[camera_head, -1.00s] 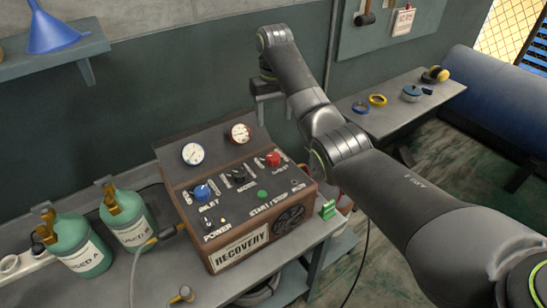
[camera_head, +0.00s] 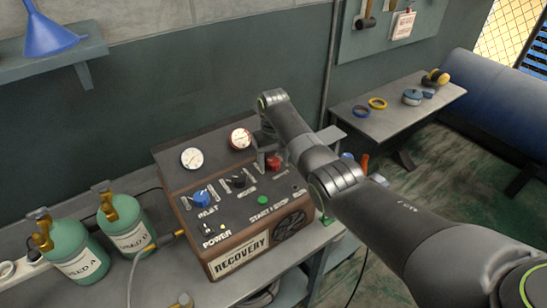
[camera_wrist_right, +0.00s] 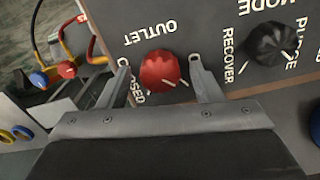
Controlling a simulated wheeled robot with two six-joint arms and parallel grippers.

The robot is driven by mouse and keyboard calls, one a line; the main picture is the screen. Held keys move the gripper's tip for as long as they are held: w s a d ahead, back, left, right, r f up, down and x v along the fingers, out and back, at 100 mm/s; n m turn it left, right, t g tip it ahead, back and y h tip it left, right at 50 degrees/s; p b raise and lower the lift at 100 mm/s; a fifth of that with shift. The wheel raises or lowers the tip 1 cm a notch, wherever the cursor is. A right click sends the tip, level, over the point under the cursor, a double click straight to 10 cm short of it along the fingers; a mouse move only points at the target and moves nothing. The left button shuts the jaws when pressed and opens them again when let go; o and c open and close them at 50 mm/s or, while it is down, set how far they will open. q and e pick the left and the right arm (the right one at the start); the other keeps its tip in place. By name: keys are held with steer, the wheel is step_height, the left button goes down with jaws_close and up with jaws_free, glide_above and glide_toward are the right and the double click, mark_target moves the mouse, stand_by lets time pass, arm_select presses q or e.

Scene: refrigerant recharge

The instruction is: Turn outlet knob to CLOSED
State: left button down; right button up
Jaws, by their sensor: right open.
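The red outlet knob (camera_head: 273,163) is on the right of the recovery machine's sloped panel (camera_head: 229,215). In the right wrist view the red knob (camera_wrist_right: 160,70) lies between the two fingers of my right gripper (camera_wrist_right: 162,80), with a gap on each side. The gripper is open and reaches down over the panel. The knob's white pointer mark is at its lower right in that view, and the CLOSED label is at its lower left, partly hidden by a finger. In the head view my right gripper (camera_head: 263,162) stands at the knob. My left gripper is not in view.
The black mode knob (camera_wrist_right: 272,45) is beside the outlet knob. The blue inlet knob (camera_head: 201,199) is farther left on the panel. Red, blue and yellow hose fittings (camera_wrist_right: 55,72) are beside the machine. Two green cylinders (camera_head: 77,249) stand to its left.

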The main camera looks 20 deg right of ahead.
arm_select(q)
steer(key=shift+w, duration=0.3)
arm_select(e)
steer(key=shift+c, duration=0.5)
steer(key=c, duration=0.9)
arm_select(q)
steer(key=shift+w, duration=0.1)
